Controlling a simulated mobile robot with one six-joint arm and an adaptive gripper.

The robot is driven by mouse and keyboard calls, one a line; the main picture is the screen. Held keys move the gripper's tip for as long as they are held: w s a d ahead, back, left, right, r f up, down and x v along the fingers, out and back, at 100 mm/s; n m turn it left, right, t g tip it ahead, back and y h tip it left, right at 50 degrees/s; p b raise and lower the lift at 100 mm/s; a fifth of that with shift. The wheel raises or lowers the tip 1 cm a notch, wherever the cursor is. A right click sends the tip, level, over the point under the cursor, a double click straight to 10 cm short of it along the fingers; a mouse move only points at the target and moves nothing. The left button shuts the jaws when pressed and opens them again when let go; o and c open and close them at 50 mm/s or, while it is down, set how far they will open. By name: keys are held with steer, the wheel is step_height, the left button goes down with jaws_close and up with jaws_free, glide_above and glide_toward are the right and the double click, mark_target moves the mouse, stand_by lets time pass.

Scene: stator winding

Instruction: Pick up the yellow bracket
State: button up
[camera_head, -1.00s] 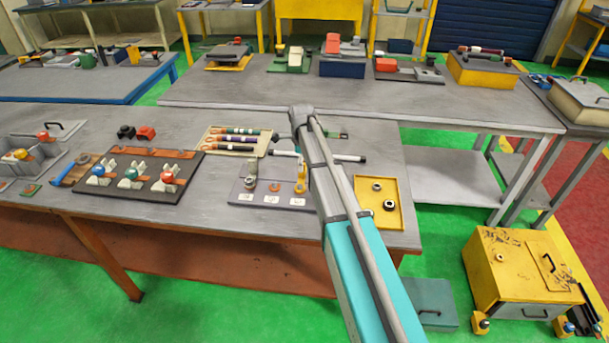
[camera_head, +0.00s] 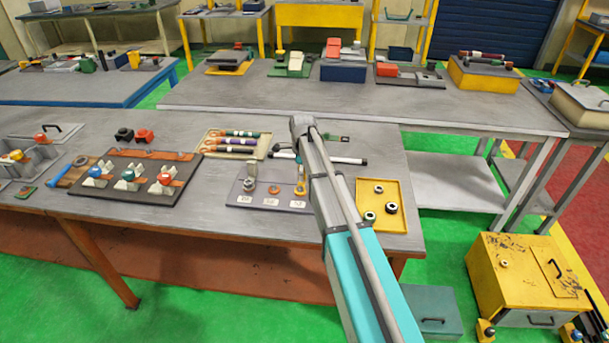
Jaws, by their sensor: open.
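A small upright yellow piece with a ring-like foot (camera_head: 300,187) stands at the right of the labelled grey plate (camera_head: 240,201) on the near table, close to the left side of my arm. It is the likeliest yellow bracket, but it is too small to be sure of its shape. My arm reaches from the bottom edge up over the near table, with its far joint above the middle of the tabletop. My gripper is not visible; it seems hidden behind the arm.
A yellow tray (camera_head: 390,223) with three nuts lies right of my arm. A grey cylindrical part (camera_head: 250,170) and a copper ring (camera_head: 273,190) are on the plate. A marker-like rod (camera_head: 345,160) and a tray of dark rods (camera_head: 270,148) lie behind. A black fixture board (camera_head: 90,208) is left.

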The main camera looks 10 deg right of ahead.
steer(key=c, duration=1.3)
steer(key=shift+o, duration=0.2)
steer(key=shift+r, duration=0.15)
step_height(320, 180, up, 2)
steer(key=shift+r+p, duration=0.1)
steer(key=shift+p, duration=1.15)
steer(key=s+r+p, duration=1)
steer(key=s, duration=0.4)
steer(key=shift+r, duration=0.25)
